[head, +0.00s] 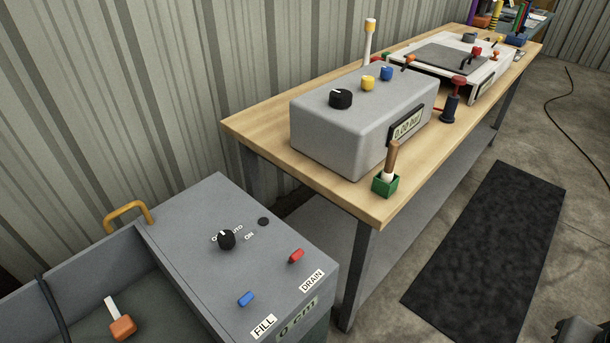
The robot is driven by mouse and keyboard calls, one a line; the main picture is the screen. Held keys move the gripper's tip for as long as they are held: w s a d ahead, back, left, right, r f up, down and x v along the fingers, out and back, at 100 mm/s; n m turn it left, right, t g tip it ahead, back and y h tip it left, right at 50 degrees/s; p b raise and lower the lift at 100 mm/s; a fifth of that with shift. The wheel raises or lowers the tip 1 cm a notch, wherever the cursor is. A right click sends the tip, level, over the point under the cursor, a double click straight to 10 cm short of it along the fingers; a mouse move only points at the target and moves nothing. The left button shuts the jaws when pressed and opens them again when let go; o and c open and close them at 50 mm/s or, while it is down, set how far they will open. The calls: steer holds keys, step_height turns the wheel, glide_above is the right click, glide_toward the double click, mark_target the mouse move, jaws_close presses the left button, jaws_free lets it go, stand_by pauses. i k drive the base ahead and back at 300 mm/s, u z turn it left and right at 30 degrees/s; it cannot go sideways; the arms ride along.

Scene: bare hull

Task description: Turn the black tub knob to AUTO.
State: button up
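The black tub knob (226,240) sits on the grey top panel of the tub (195,215), at the lower left of the head view. The labels OFF, AUTO and ON are printed around its far side, and the knob partly covers OFF. A white mark on the knob appears to point up-left, toward OFF. Nothing touches the knob.
A workbench (400,207) with a grey control box (330,150) stands behind. A black mat (490,250) lies on the floor.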

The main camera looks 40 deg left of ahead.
mark_target(226, 239)
steer(key=i, duration=0.6)
steer(key=u, duration=3)
steer(key=i, duration=0.5)
steer(key=z, duration=0.05)
